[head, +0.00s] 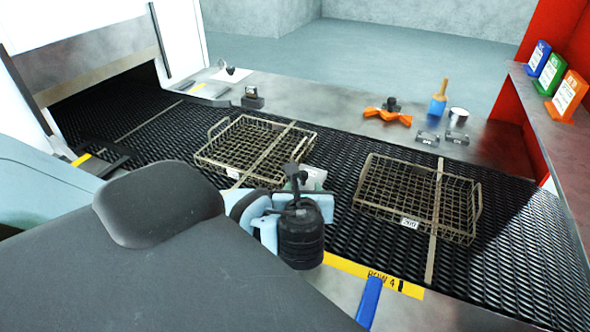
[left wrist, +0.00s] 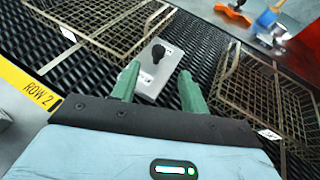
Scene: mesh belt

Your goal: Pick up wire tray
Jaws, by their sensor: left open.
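Two brown wire trays lie on the black mesh belt. The left wire tray (head: 232,150) is partly hidden by my left arm at its near right corner; in the left wrist view it is at upper left (left wrist: 98,28). The right wire tray (head: 413,190) has a white number tag on its near side; it also shows at right in the left wrist view (left wrist: 245,90). My left gripper (left wrist: 159,71) is open, its green fingers apart, pointing into the gap between the trays. Neither tray is between the fingers. My right gripper is not in view.
A grey metal plate with a black knob (left wrist: 160,78) lies between the trays, in line with my fingers. A red-sided shelf (head: 545,120) holds coloured boxes at right.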

